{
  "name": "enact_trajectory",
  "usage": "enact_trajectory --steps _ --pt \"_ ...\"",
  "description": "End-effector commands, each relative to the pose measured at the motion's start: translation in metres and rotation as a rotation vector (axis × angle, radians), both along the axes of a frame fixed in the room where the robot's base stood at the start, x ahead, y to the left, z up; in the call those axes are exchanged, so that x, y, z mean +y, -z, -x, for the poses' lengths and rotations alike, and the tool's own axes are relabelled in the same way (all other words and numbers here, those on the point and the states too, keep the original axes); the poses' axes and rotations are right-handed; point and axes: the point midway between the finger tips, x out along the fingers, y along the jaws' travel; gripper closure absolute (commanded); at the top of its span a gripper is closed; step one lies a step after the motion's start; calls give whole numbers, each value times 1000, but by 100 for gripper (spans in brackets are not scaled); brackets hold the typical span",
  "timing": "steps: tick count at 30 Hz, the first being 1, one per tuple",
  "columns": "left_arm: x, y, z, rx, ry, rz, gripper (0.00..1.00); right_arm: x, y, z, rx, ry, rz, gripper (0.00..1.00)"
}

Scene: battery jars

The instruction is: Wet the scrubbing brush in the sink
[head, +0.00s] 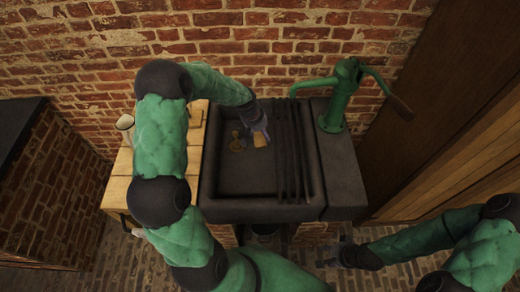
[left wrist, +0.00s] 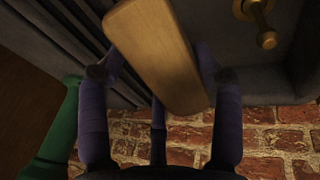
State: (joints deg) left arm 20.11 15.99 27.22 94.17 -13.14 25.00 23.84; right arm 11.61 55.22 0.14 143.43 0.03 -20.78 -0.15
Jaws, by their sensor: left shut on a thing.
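The dark stone sink (head: 228,178) stands against the brick wall. My left gripper (head: 263,130) reaches down into the sink at its back. It is shut on the scrubbing brush (head: 260,140), whose pale wooden body also shows between the purple fingers in the left wrist view (left wrist: 155,55). The bristles are hidden in both views. No water shows on the brush. The green hand pump (head: 338,100) stands at the right of the sink, its spout toward the ribbed side. My right gripper (head: 342,256) hangs low in front of the sink; its fingers are too small to read.
Brass fittings (head: 237,143) sit in the sink left of the brush; they also show in the left wrist view (left wrist: 262,22). Dark ribs (head: 290,165) line the sink's right part. A wooden counter (head: 118,190) with a pale jar (head: 125,124) adjoins it on the left.

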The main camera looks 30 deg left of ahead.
Motion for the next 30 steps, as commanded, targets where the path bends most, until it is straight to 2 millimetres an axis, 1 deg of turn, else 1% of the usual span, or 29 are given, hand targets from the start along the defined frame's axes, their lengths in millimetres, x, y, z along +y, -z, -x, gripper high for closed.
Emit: enact_trajectory --steps 5,15,18,30 --pt "0 -11 -1 -2 0 0 60 0 -7 0 0 0 0 60" --pt "0 -39 -1 -2 1 -1 60 0 -24 0 0 0 0 60" --pt "0 -41 0 -1 1 -1 60 0 -25 0 0 0 0 60" --pt "0 -40 0 -1 0 -1 60 0 -24 0 0 0 0 60"
